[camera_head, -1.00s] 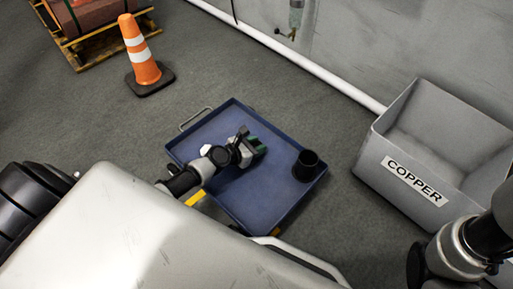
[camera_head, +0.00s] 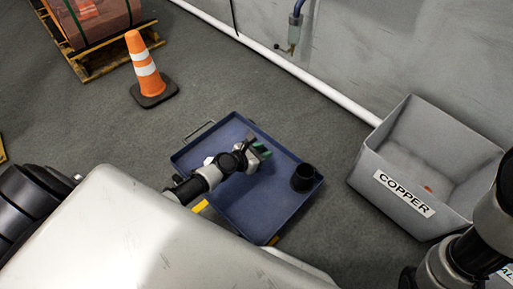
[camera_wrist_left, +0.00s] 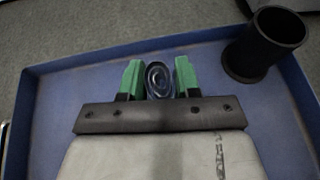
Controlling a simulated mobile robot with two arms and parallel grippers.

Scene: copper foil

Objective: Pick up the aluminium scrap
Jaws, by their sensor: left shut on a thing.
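The aluminium scrap (camera_wrist_left: 159,80), a rolled silvery coil, sits between the green fingertips in the left wrist view. My left gripper (camera_wrist_left: 159,82) is shut on it, one finger on each side. In the head view my left gripper (camera_head: 261,152) is over the blue tray (camera_head: 262,200), near its middle; the scrap is hard to make out there. I cannot tell whether the scrap touches the tray floor. My right arm shows at the lower right of the head view, but its gripper is out of frame.
A black cup (camera_head: 303,178) stands in the tray's right corner. A grey bin marked COPPER (camera_head: 364,165) stands to the right, a small orange piece (camera_head: 428,188) inside. Another label shows partly at the lower right edge. An orange cone (camera_head: 146,68) and loaded pallet (camera_head: 98,64) are at upper left.

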